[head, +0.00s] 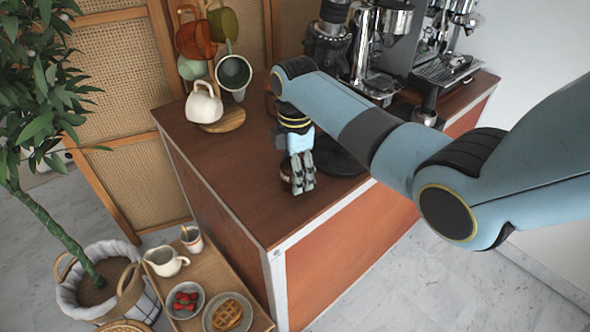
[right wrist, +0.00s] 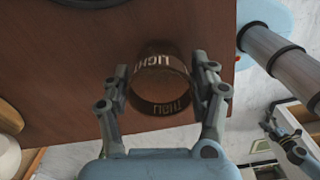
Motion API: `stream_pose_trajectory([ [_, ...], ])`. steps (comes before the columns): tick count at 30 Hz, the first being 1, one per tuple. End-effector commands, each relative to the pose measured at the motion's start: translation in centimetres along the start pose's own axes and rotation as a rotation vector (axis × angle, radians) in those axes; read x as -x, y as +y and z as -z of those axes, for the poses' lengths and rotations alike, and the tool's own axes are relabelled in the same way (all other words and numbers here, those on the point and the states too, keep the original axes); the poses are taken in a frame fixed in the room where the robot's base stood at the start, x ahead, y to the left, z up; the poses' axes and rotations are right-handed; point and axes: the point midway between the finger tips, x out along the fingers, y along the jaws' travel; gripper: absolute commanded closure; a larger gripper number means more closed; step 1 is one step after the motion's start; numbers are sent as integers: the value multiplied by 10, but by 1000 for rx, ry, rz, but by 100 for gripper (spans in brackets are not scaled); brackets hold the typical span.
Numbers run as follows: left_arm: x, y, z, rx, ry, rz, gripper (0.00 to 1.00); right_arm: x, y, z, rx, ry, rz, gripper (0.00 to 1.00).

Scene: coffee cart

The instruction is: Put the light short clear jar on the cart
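The light short clear jar (right wrist: 160,85) is a short round jar with dark brown contents and white "LIGHT" lettering. In the right wrist view it is between the two fingers of my right gripper (right wrist: 161,78), which press close on both sides. In the head view my right gripper (head: 303,174) points down over the brown top of the cart (head: 235,178), and its fingers mostly hide the jar. I cannot tell whether the jar touches the top. My left gripper (right wrist: 283,138) shows small at the right of the right wrist view, with its finger opening unclear.
An espresso machine (head: 440,70) and a grinder (head: 327,45) stand at the back of the cart. A mug stand (head: 227,118) with a white mug (head: 204,104) is at the back left. A low wooden table (head: 205,268) with a pitcher, bowl and waffle plate is below left. The front-left top is clear.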

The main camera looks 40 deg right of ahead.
Motion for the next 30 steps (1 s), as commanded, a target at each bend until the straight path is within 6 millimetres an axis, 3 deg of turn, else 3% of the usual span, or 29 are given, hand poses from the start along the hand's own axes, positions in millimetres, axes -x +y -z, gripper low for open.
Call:
stream_pose_trajectory([
  [3, 0, 0, 0, 0, 0, 0, 24, 0, 0, 0, 0, 0, 0, 22],
  [14, 1, 0, 0, 0, 0, 0, 24, 7, 0, 0, 0, 0, -1, 22],
  [30, -1, 0, -1, 0, -1, 0, 24, 111, 1, 0, 0, 0, -2, 22],
])
